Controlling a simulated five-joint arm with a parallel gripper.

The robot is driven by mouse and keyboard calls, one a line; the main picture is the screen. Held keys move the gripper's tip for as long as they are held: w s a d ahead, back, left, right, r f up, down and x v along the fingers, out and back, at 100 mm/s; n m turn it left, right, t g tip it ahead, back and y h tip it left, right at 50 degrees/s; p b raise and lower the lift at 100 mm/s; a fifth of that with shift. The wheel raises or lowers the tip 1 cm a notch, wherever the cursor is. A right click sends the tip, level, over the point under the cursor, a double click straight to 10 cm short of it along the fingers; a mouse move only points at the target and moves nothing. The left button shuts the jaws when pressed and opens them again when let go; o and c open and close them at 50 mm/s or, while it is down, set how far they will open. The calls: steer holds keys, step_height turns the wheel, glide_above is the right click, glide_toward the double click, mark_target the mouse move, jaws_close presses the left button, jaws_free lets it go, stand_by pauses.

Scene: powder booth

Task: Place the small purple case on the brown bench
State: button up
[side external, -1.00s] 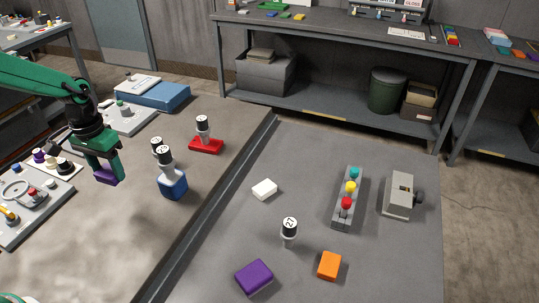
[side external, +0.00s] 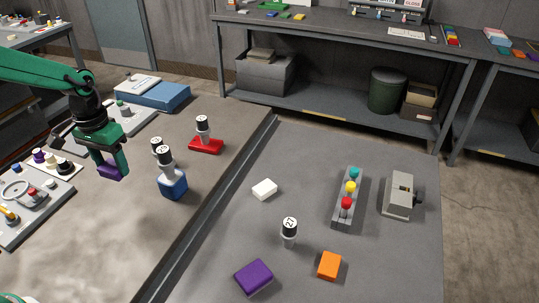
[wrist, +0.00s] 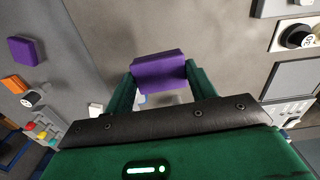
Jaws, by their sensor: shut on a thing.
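The small purple case (side external: 113,172) is held between the green fingers of my gripper (side external: 110,164). My gripper is shut on it, above the left part of the brown bench (side external: 125,235). I cannot tell the exact gap below the case. In the wrist view the case (wrist: 158,71) lies across the fingertips with bare brown surface around it. A larger purple case (side external: 254,277) lies on the grey surface to the right, and it also shows in the wrist view (wrist: 24,50).
A blue-based stamp (side external: 172,183) and a red-based stamp (side external: 205,140) stand right of my gripper. A panel with knobs (side external: 45,195) lies to its left. A dark rail (side external: 205,215) divides the brown bench from the grey surface (side external: 320,200). The bench front is clear.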

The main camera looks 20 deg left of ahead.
steer(key=w+d+r, duration=0.3)
steer(key=r, duration=0.3)
steer(key=shift+m, duration=0.3)
steer(key=s+a+f, duration=0.1)
steer(key=f, duration=0.1)
steer(key=a+f, duration=0.2)
steer(key=s+a+f, duration=0.1)
steer(key=f, duration=0.2)
steer(key=shift+s+a, duration=0.25)
steer(key=shift+s, duration=0.05)
glide_above(102, 187)
step_height(102, 187, down, 7)
steer(key=shift+r, duration=0.1)
steer(key=shift+f, duration=2)
steer(key=shift+f, duration=0.15)
steer(key=o, duration=1)
